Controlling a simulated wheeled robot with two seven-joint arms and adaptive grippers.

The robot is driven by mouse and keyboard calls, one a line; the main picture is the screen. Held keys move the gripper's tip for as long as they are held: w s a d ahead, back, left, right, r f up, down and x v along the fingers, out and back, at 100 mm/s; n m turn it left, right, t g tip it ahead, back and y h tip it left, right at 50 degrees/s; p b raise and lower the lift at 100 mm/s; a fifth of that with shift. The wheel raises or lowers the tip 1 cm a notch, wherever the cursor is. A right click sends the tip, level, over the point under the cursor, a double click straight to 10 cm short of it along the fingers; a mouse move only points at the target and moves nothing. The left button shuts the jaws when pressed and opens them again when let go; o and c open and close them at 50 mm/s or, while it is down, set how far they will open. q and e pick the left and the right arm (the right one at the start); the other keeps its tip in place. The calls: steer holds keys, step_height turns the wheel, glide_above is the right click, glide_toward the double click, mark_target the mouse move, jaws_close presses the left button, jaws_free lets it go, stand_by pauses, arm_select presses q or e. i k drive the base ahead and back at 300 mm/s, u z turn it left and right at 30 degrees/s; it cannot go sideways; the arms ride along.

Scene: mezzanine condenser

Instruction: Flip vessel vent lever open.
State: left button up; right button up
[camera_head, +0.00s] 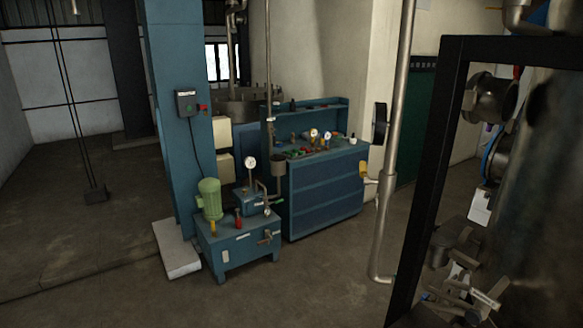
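The large dark metal vessel (545,170) stands at the right edge behind a black frame, cut off by the picture. A grey flanged port (488,98) sticks out of its upper left side. Low in front of it is a cluster of pale metal fittings with handle-like bars (470,290), one with a small white label. I cannot tell which of these, if any, is the vent lever, or how it is set. Neither of my grippers can be made out in this view.
A black frame post (425,190) and a grey vertical pipe (392,150) stand left of the vessel. A blue workbench (325,195) and a blue pump unit with a green motor (209,198) stand mid-picture. The concrete floor (315,285) in front is clear.

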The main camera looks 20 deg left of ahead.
mark_target(363, 166)
steer(key=u, duration=2.15)
steer(key=i, duration=1.4)
steer(key=z, duration=2.7)
